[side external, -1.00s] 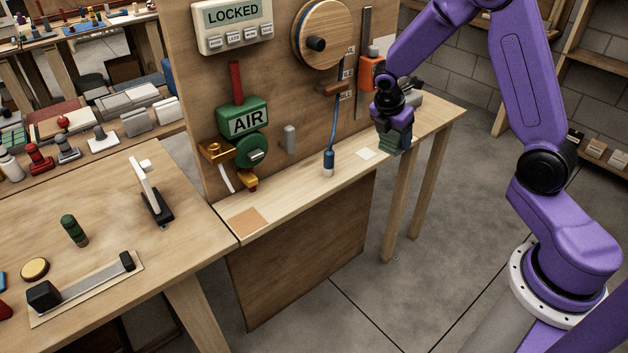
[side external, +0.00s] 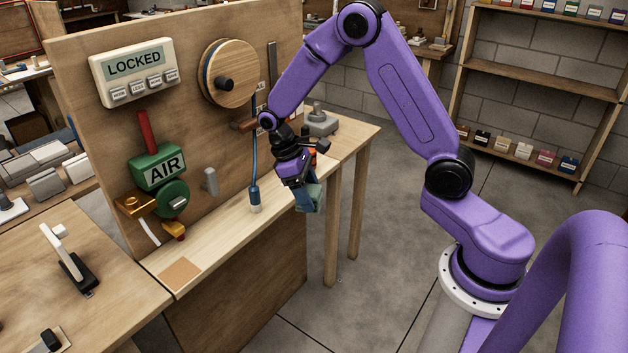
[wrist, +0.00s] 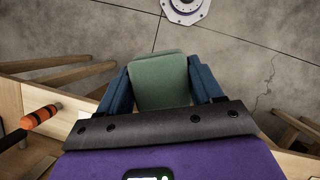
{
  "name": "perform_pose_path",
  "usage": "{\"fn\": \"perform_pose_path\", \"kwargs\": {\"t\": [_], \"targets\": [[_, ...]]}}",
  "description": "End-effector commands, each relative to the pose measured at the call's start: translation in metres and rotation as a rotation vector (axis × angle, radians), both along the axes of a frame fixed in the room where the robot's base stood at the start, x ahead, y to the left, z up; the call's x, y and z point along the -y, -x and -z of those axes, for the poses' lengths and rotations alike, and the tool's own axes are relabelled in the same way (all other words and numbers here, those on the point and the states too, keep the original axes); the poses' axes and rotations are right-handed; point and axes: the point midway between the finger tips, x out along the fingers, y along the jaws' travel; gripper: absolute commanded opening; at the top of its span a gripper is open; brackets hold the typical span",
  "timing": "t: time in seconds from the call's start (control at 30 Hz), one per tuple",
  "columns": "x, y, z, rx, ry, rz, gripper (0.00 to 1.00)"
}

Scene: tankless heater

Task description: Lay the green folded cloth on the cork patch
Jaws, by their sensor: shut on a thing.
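The green folded cloth (wrist: 160,80) is held between the two blue fingers of my gripper (wrist: 160,92) in the wrist view. In the side view my gripper (side external: 307,200) holds the cloth (side external: 314,196) in the air, off the front edge of the narrow wooden shelf, with floor behind it. The cork patch (side external: 180,275) is a flat tan square at the left end of that shelf. It lies well to the left of my gripper, and nothing rests on it.
A wooden panel rises behind the shelf (side external: 225,228), with a green AIR box (side external: 158,168), a LOCKED display (side external: 135,65) and a round wooden wheel (side external: 230,75). A workbench (side external: 110,305) adjoins at left.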

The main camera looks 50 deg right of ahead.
Motion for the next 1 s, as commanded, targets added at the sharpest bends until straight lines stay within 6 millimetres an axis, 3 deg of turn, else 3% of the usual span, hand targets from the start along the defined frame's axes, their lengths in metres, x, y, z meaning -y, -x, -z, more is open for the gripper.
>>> {"fn": "perform_pose_path", "kwargs": {"t": [0.1, 0.27, 0.47, 0.7, 1.0], "targets": [[-0.031, -0.010, 0.003, 0.002, 0.000, 0.044, 0.23], [-0.057, -0.034, 0.010, 0.003, 0.001, -0.115, 0.23], [-0.097, -0.076, 0.022, 0.003, 0.002, -0.511, 0.23], [-0.158, -0.128, 0.036, 0.004, 0.002, -1.085, 0.23], [-0.232, -0.170, 0.047, 0.004, 0.002, -1.688, 0.23]]}}
